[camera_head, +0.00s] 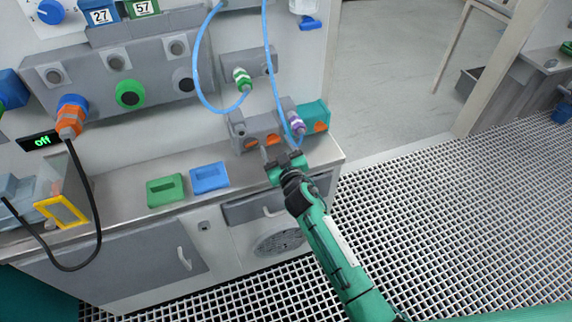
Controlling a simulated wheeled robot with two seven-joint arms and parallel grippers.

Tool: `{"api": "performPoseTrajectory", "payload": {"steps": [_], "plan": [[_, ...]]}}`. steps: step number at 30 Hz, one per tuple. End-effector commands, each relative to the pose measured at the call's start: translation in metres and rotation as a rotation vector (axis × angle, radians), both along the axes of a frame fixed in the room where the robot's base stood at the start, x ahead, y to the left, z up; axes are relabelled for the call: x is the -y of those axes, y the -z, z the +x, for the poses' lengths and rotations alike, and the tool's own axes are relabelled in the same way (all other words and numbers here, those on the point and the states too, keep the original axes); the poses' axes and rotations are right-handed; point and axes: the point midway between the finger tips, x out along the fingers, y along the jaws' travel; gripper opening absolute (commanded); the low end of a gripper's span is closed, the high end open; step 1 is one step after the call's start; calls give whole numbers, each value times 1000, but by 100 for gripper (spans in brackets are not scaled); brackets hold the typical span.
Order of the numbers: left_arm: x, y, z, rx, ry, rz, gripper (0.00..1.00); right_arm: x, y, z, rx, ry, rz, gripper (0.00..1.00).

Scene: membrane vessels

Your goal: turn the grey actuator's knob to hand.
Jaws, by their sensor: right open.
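A small grey unit (262,124) with orange parts on its front stands at the back of the counter; I take it as the grey actuator. A small grey round part (238,128) at its left end may be its knob; its setting is too small to read. A teal unit (313,111) with an orange part stands to its right. My right gripper (279,153) is open, just in front of the grey unit's lower right side, and hides a little of it. I cannot tell whether they touch. My left gripper is not in view.
A purple connector (296,122) with a blue hose (277,82) is close behind my right gripper. Green (165,190) and blue (209,177) trays lie on the counter (128,192). A black cable (90,195) hangs at left. Grated floor is open at right.

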Motion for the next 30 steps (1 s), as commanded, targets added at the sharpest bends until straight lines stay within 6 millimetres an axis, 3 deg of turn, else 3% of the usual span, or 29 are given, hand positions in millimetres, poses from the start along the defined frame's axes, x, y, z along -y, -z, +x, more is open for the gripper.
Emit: {"api": "performPoseTrajectory", "payload": {"steps": [15, 21, 30], "plan": [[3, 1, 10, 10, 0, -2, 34, 31, 2, -97, -2, 0, -1, 60], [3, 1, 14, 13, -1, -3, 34, 37, 1, -115, -1, 0, 1, 60], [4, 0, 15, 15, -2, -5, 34, 38, 0, -119, -1, 0, 0, 60]]}}
